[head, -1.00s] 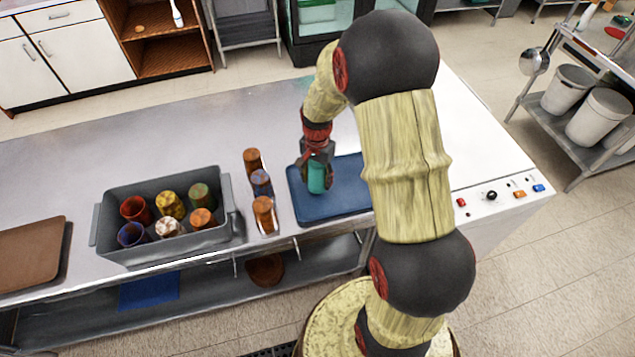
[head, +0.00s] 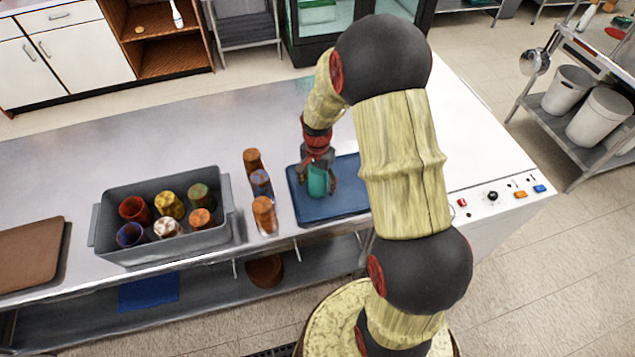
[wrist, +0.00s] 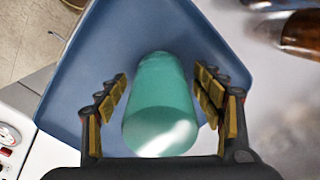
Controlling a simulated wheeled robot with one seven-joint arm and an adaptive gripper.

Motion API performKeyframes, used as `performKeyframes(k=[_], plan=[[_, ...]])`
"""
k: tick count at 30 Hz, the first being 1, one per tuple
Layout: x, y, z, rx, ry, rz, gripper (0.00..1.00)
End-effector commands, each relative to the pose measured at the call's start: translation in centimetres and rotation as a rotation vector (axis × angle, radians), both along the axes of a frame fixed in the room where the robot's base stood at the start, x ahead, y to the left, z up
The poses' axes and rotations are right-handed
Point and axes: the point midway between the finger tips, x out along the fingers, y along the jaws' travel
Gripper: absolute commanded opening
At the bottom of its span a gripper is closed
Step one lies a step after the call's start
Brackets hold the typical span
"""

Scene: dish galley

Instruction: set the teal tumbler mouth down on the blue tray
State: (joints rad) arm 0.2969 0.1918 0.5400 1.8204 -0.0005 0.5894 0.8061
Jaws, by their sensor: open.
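The teal tumbler (head: 317,181) stands upright on the blue tray (head: 345,203), near the tray's left side. In the wrist view the tumbler (wrist: 160,100) shows a closed, rounded end toward the camera, so its mouth appears to be down on the tray (wrist: 100,50). My gripper (head: 317,178) is around the tumbler from above. In the wrist view my gripper (wrist: 163,92) is open, with a finger on each side of the tumbler and a gap on both sides. The tumbler's mouth rim is hidden.
A grey bin (head: 165,250) with several coloured tumblers stands left on the steel counter. Between bin and tray, a row of tumblers includes an orange one (head: 264,213). A brown board (head: 28,255) lies far left. The counter behind the bin is clear.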

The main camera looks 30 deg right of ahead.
Motion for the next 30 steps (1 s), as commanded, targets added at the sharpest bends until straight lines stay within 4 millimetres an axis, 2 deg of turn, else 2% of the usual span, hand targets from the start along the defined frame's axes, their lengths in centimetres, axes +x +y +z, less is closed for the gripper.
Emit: performKeyframes(k=[8,11,21,25,30], plan=[[0.1,0.0,0.8,0.0,-0.001,0.0,0.68],[0.1,0.0,2.2,-0.001,-0.003,0.0,0.68],[0.1,0.0,9.1,-0.001,-0.003,0.0,0.68],[0.0,0.0,10.9,0.0,-0.001,0.0,0.68],[0.0,0.1,12.3,0.0,-0.001,0.003,0.68]])
